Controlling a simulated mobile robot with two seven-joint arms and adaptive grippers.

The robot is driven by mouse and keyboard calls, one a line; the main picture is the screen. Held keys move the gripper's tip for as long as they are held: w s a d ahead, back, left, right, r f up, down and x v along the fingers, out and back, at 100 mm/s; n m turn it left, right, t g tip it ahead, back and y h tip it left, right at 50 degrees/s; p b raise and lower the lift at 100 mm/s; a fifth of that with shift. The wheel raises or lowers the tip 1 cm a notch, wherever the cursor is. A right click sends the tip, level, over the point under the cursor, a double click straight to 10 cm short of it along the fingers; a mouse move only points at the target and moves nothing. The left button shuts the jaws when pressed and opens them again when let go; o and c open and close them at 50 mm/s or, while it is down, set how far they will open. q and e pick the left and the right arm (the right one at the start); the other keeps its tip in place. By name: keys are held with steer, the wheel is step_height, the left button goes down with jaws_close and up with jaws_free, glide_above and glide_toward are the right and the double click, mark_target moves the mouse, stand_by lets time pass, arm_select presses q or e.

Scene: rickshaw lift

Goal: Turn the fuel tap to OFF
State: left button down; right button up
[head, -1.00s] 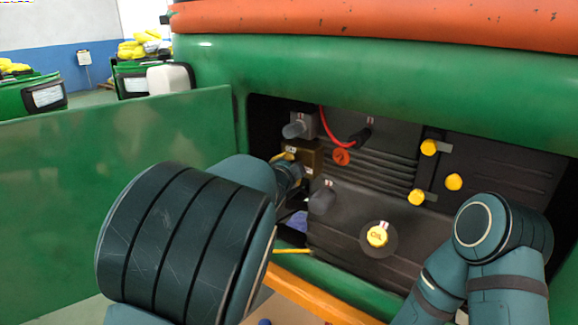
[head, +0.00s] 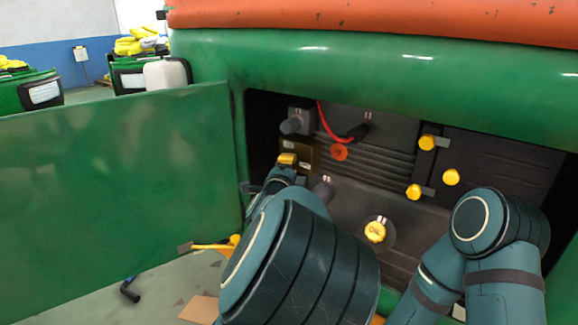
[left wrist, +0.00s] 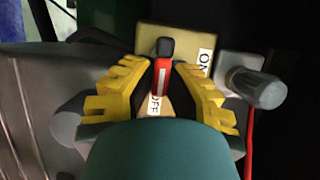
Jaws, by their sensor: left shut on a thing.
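The fuel tap is a brass-coloured block (left wrist: 185,45) with a short red lever (left wrist: 162,78) that has a white stripe and a dark end. The ON label (left wrist: 205,62) is to the lever's right in the left wrist view. The OFF label (left wrist: 154,105) is at the lever's lower end, in line with it. My left gripper (left wrist: 162,88), with yellow fingers, is shut on the lever, one finger on each side. My right gripper is out of view.
The tap is inside a dark engine bay in the green body (head: 350,70). Grey knobs (head: 291,125), a red cable (head: 325,122) and a yellow oil cap (head: 375,231) are nearby. An open green door (head: 120,190) stands left; tools (head: 130,290) lie on the floor.

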arm_select(q)
steer(key=shift+r, duration=0.1)
steer(key=c, duration=1)
jaws_free()
steer(key=shift+w, duration=0.1)
steer(key=v, duration=1.2)
